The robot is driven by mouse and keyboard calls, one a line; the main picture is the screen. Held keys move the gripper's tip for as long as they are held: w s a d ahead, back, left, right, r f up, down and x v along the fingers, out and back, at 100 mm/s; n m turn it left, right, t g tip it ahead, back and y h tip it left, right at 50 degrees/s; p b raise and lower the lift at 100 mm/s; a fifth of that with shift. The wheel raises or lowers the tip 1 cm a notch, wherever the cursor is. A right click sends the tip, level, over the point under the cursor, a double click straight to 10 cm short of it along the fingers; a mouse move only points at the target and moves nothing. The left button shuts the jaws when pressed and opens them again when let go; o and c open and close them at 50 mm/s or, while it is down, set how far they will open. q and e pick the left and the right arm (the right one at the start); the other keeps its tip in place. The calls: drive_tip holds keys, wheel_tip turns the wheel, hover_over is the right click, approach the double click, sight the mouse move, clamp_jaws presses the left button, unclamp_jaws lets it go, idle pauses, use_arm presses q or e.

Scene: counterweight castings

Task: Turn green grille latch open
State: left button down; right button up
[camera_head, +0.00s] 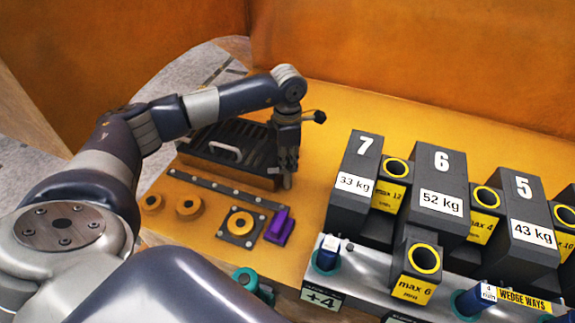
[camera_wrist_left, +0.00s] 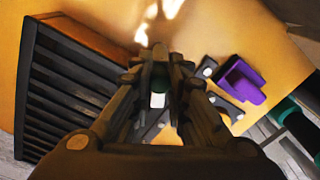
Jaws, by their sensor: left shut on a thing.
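My left gripper (camera_head: 287,172) points down at the right end of the dark slatted grille (camera_head: 240,134), which has a pale handle (camera_head: 225,152) on its front part. In the left wrist view its fingers (camera_wrist_left: 160,62) are closed around the green grille latch (camera_wrist_left: 159,78), of which only a dark green part shows between them. The fingers hide most of the latch, so I cannot tell how far it is turned. In that view the grille (camera_wrist_left: 62,95) lies to the left. My right gripper is out of view.
A purple bracket (camera_head: 280,227) and a dark bolted strip (camera_head: 225,189) lie in front of the gripper. Two orange rings (camera_head: 189,206) are at the left. Numbered dark weights (camera_head: 440,173) stand at the right. The orange surface behind the gripper is clear.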

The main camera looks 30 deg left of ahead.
use_arm(q)
drive_tip(key=n+b, duration=0.1)
drive_tip(key=n, duration=0.1)
drive_tip(key=shift+w+n+b, duration=0.1)
drive_tip(key=shift+n+b, duration=0.25)
drive_tip(key=shift+n, duration=0.05)
drive_tip(key=n+b, duration=0.2)
drive_tip(key=n, duration=0.1)
drive_tip(key=shift+n, duration=0.3)
drive_tip(key=n+b, duration=0.1)
drive_tip(key=n, duration=0.2)
drive_tip(key=shift+r+n+b, duration=0.15)
drive_tip(key=shift+n+b, duration=0.4)
drive_tip(key=shift+n, duration=0.95)
drive_tip(key=shift+a, duration=0.1)
drive_tip(key=c, duration=1.7)
unclamp_jaws()
drive_tip(key=shift+o, duration=1.1)
wheel_tip(320, 180, up, 12)
